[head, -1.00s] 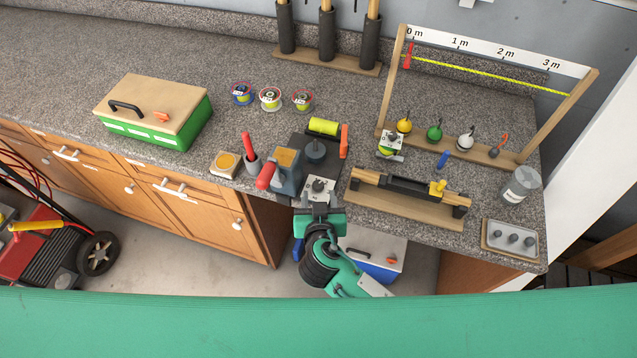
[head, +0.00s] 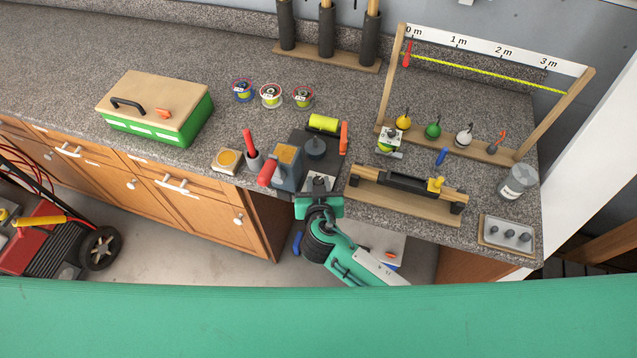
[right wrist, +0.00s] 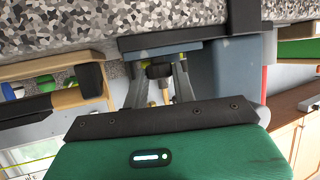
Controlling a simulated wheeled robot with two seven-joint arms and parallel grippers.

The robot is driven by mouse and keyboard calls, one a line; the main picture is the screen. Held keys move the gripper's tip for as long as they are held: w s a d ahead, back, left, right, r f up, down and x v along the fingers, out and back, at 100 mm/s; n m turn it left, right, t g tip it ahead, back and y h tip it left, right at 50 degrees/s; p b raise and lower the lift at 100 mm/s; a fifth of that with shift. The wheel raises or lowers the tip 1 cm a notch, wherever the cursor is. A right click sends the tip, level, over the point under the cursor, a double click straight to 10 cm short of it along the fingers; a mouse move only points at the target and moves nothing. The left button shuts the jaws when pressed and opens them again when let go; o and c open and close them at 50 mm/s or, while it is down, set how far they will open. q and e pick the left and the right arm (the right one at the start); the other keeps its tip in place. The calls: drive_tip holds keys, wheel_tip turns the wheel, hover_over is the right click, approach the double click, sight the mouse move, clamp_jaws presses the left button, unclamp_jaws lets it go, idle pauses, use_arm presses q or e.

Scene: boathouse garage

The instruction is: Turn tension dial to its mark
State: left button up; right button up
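A dark winding station (head: 322,146) with a yellow-green spool (head: 323,123) and an orange handle (head: 344,139) stands at the counter's front edge. A pale plate (head: 319,182) sits at its front; its dial and mark are covered or too small to read in the head view. My right gripper (head: 318,196) is right at this plate, reaching in from the front. In the right wrist view, a small dark knob (right wrist: 159,70), apparently the tension dial, lies between the two grey fingers, which stand apart on either side. Whether they touch it is unclear. My left gripper is out of view.
A grey-blue block with a red handle (head: 267,174) stands close left of the gripper. A wooden rack with a black bar (head: 405,184) is close right. A green box (head: 157,110) stands farther left. Counter space behind the station is partly clear.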

drive_tip(key=shift+d+n+y, duration=0.1)
drive_tip(key=shift+n+y, duration=0.3)
drive_tip(key=shift+y, duration=0.1)
drive_tip(key=shift+d+n+y, duration=0.15)
drive_tip(key=shift+n+y, duration=0.45)
drive_tip(key=shift+y, duration=0.1)
drive_tip(key=shift+w+d+r+n+g+y+p, duration=0.15)
drive_tip(key=shift+n+y+p, duration=0.1)
drive_tip(key=shift+n+y, duration=0.15)
drive_tip(key=shift+s+r+n+g+y+p, duration=0.1)
drive_tip(key=shift+n+g+y+p, duration=0.05)
drive_tip(key=shift+n+y+p, duration=0.2)
drive_tip(key=n+y+p, duration=0.1)
drive_tip(key=n+g+y, duration=0.1)
drive_tip(key=n+g+y+p, duration=0.1)
drive_tip(key=shift+w+d+y+p, duration=0.2)
drive_tip(key=shift+w+y+p, duration=0.05)
drive_tip(key=shift+p, duration=0.05)
drive_tip(key=shift+f+n+g+y+p, duration=0.1)
drive_tip(key=shift+n+g+y+p, duration=0.65)
drive_tip(key=shift+n+y, duration=0.45)
drive_tip(key=shift+n, duration=0.25)
drive_tip(key=o, duration=1)
drive_tip(key=shift+f, duration=0.1)
